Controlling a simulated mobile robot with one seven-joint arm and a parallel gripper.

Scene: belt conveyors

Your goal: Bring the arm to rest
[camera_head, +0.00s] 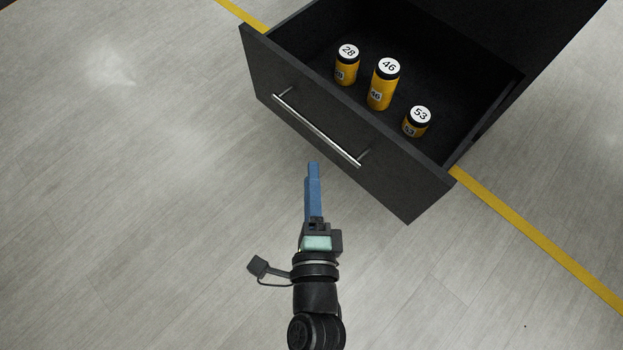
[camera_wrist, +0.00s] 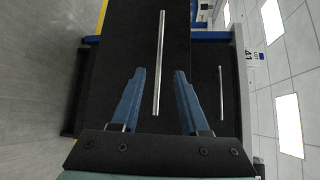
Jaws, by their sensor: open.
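My gripper (camera_head: 314,170) has blue fingers and is in front of the open drawer, apart from its handle in the head view. In the wrist view my gripper (camera_wrist: 158,72) is open, with its two blue fingers spread and nothing held between them. The drawer's silver bar handle (camera_wrist: 161,60) shows upright in the gap between the fingers in that view. The same handle (camera_head: 316,127) runs along the drawer's dark front (camera_head: 400,190) in the head view.
The open drawer holds three yellow, black-lidded containers marked 28 (camera_head: 347,66), 46 (camera_head: 383,85) and 53 (camera_head: 416,122). A second handle (camera_wrist: 221,93) shows at right in the wrist view. The grey floor (camera_head: 130,200) left of the drawer is clear, with a yellow line (camera_head: 545,246) at right.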

